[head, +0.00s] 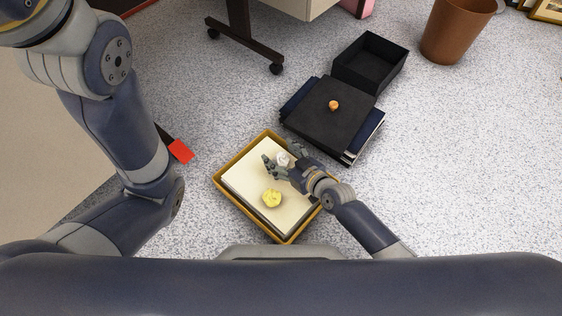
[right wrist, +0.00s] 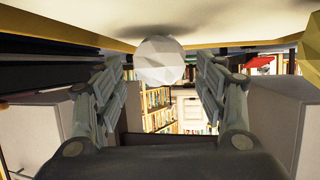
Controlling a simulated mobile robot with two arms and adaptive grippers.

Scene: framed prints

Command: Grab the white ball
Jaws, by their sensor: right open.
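The white ball (head: 282,159), a faceted crumpled-looking lump, rests on pale paper in a yellow-brown tray (head: 246,213). My right gripper (head: 280,155) is open at the ball, with a finger to either side of it. In the right wrist view the white ball (right wrist: 160,61) shows between the two spread fingertips (right wrist: 160,70), with visible gaps on both sides. My left arm comes in at the left of the head view, but its gripper does not show.
A yellow crumpled ball (head: 272,198) lies on the same paper, nearer to me. A black box stack (head: 335,118) with a small orange knob or ball (head: 334,105) stands behind. Further back are an open black box (head: 370,62) and a brown bin (head: 456,30). A red item (head: 181,151) lies left.

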